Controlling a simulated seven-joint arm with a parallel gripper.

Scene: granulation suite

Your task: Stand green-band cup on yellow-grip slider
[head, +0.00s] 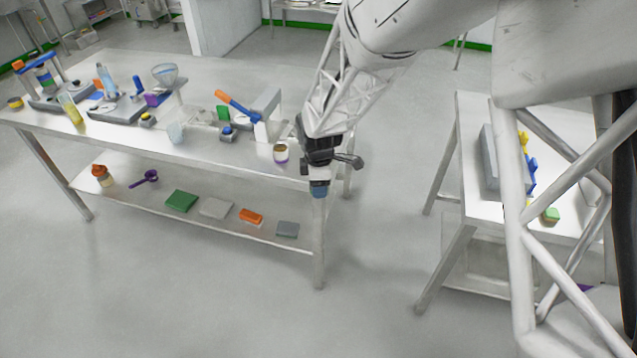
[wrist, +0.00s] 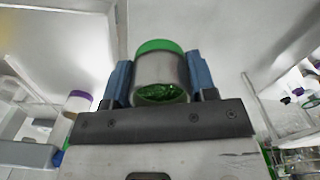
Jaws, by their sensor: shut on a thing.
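My gripper (head: 319,188) hangs in the air just off the right end of the long table. In the wrist view, my gripper (wrist: 160,72) is shut on the green-band cup (wrist: 161,68), a pale cup between two blue fingers. Its green band is at the far end, and green shows inside the near end. In the head view the cup cannot be made out at the fingers. A grey block (head: 490,160) on the right-hand table has yellow (head: 523,138) and blue parts beside it. I cannot tell whether the yellow part is the slider's grip.
A purple-band cup (head: 281,154) stands near the long table's right end (head: 262,166), close to my gripper. A blue lever with an orange end (head: 237,105) rises behind it. The right-hand table (head: 470,130) is partly hidden by white struts. Open floor lies between the tables.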

